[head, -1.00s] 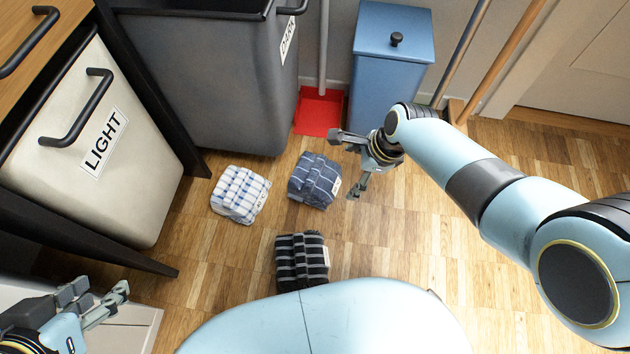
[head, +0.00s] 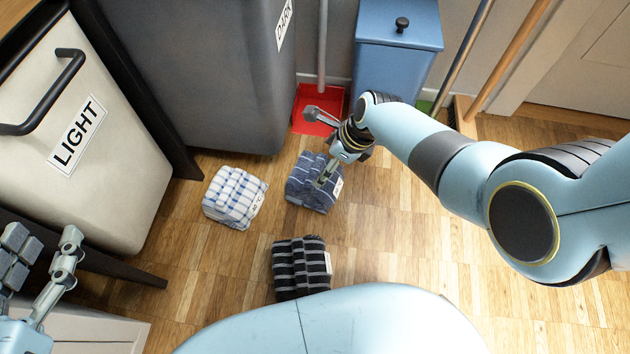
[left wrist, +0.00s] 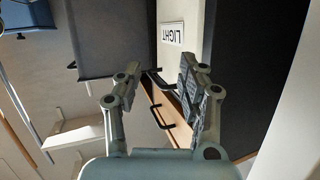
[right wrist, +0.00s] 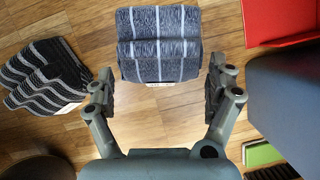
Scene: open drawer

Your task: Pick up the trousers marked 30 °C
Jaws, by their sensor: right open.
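Three folded, striped or checked garments lie on the wooden floor. A blue-grey one with white stripes (head: 306,190) lies at the middle; it also shows in the right wrist view (right wrist: 158,50). A white and blue checked one (head: 234,197) lies to its left. A black and grey striped one (head: 300,268) lies nearer me and also shows in the right wrist view (right wrist: 45,75). Each has a small white tag, too small to read surely. My right gripper (head: 318,145) is open and empty, above the blue-grey garment's far right side. My left gripper (head: 43,255) is open and empty at the lower left.
The LIGHT bin (head: 110,150) stands at the left and the DARK bin (head: 210,80) behind the garments. A red dustpan (head: 310,122), a blue lidded bin (head: 396,60) and broom handles (head: 520,55) stand at the back. The floor right of the garments is clear.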

